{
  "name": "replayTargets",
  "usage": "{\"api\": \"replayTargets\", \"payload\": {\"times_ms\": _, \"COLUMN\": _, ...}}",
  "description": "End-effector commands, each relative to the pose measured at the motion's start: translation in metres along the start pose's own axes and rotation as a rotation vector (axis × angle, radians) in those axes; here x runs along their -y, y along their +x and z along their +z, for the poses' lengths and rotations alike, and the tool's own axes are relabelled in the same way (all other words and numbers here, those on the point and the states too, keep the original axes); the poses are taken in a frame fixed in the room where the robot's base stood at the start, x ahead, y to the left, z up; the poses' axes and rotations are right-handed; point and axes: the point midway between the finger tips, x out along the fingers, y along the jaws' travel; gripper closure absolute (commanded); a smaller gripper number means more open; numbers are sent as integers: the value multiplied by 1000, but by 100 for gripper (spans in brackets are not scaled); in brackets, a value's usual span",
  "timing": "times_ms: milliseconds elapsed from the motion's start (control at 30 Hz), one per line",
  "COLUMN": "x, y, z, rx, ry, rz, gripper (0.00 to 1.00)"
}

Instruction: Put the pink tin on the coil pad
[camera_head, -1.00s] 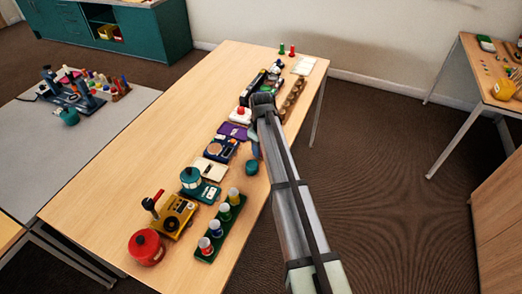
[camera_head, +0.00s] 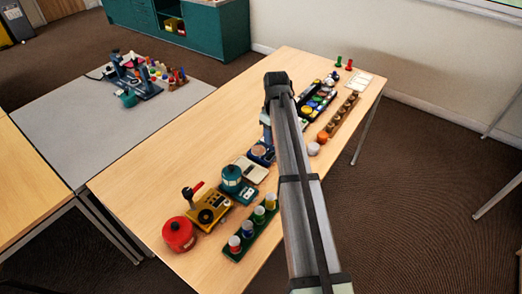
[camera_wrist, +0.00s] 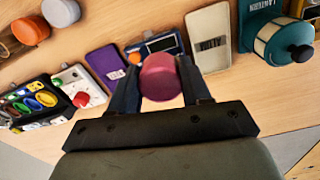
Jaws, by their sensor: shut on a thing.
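The pink tin (camera_wrist: 160,77) is a small round tin between the fingers of my gripper (camera_wrist: 162,88) in the wrist view, and the gripper is shut on it. The tin appears above the table, in front of a navy device (camera_wrist: 168,41) with a tan-orange round disc, perhaps the coil pad. The tin covers part of that device. In the head view, the navy device's tan disc (camera_head: 259,151) shows just left of my arm. My gripper (camera_head: 266,130) there is mostly behind my arm, and the tin is hidden.
A purple flat item (camera_wrist: 106,65) and a cream panel (camera_wrist: 210,38) flank the navy device. A teal lantern (camera_head: 232,179), yellow device (camera_head: 209,210) and red pot (camera_head: 179,234) stand nearer the front. The table's left side (camera_head: 185,140) is clear.

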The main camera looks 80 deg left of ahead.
Motion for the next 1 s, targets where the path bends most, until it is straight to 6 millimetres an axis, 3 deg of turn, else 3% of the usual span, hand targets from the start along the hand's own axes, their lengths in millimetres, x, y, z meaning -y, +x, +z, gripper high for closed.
{"api": "replayTargets", "payload": {"times_ms": 100, "x": 13, "y": -7, "z": -32, "rx": -3, "ry": -21, "rz": 2, "gripper": 84}}
{"api": "replayTargets", "payload": {"times_ms": 267, "x": 19, "y": -13, "z": -58, "rx": -2, "ry": 77, "rz": 1, "gripper": 84}}
{"api": "replayTargets", "payload": {"times_ms": 700, "x": 13, "y": -15, "z": -61, "rx": 14, "ry": 506, "rz": -5, "gripper": 84}}
{"api": "replayTargets", "payload": {"times_ms": 1000, "x": 14, "y": -9, "z": -60, "rx": 16, "ry": 620, "rz": -5, "gripper": 84}}
